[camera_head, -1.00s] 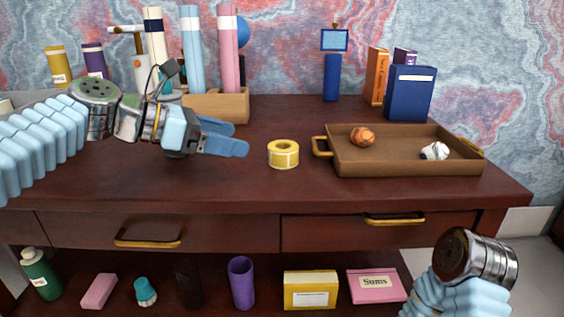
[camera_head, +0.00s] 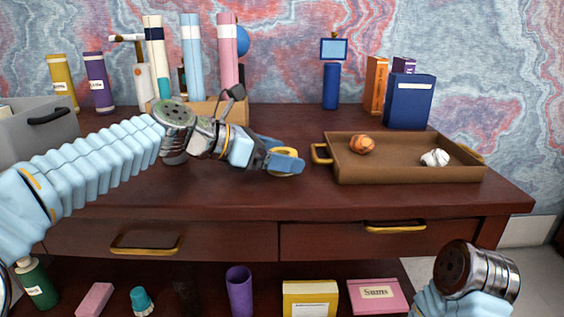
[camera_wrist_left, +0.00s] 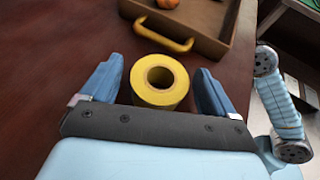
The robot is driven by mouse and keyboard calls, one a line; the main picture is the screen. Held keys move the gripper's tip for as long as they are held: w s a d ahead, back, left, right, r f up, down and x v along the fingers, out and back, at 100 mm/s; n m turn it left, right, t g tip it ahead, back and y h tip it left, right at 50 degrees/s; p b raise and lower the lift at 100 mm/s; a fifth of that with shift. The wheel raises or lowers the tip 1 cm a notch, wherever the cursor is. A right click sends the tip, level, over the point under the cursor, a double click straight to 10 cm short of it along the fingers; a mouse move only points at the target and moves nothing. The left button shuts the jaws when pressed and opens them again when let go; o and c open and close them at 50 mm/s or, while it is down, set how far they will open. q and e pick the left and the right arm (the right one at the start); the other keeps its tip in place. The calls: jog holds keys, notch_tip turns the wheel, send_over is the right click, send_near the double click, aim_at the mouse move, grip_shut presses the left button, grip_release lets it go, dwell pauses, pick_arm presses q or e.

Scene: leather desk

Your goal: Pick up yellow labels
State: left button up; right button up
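The yellow label roll (camera_wrist_left: 178,88) lies flat on the desk (camera_head: 230,195). In the left wrist view it sits between the two blue fingers of my left gripper (camera_wrist_left: 160,92), with a gap visible on each side. In the head view my left gripper (camera_head: 283,158) reaches over the roll (camera_head: 284,175) from the left and hides most of it. The left gripper is open around the roll. My right arm shows at the lower right of the head view, but its fingers are outside the picture.
A brown tray (camera_head: 400,172) with an orange ball (camera_head: 362,145) and a white ball (camera_head: 435,157) stands just right of the roll. A wooden holder (camera_head: 237,110) with tall tubes stands behind the left arm. A grey bin (camera_head: 40,135) is at far left.

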pick_arm(q)
jog(key=c, duration=1)
